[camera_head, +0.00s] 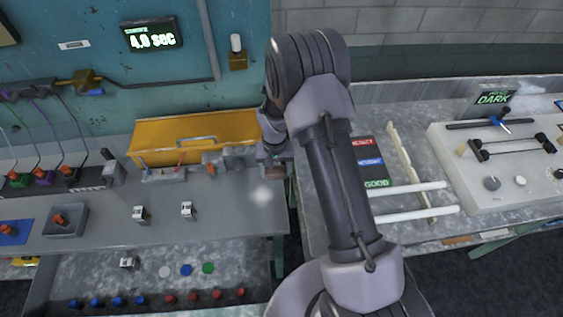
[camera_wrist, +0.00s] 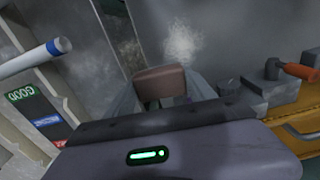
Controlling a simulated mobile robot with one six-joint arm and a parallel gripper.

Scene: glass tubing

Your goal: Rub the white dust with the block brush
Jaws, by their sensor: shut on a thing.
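The white dust (camera_head: 264,194) is a pale smudge on the grey bench top, near its right end. In the wrist view the dust (camera_wrist: 183,40) lies just beyond the block brush. The block brush (camera_wrist: 160,83) is a small brown block; in the head view only a bit of it (camera_head: 276,172) shows beside my wrist. My gripper (camera_wrist: 163,98) is shut on the brush, its fingers at the block's sides. The brush is beside the dust, not over it. Whether its underside touches the bench cannot be told.
A yellow toolbox (camera_head: 190,136) stands behind, with grey blocks (camera_head: 214,158) in front of it. White switch-like pieces (camera_head: 187,210) sit to the left on the bench. A gap separates this bench from the right one, which holds glass tubes (camera_head: 418,214).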

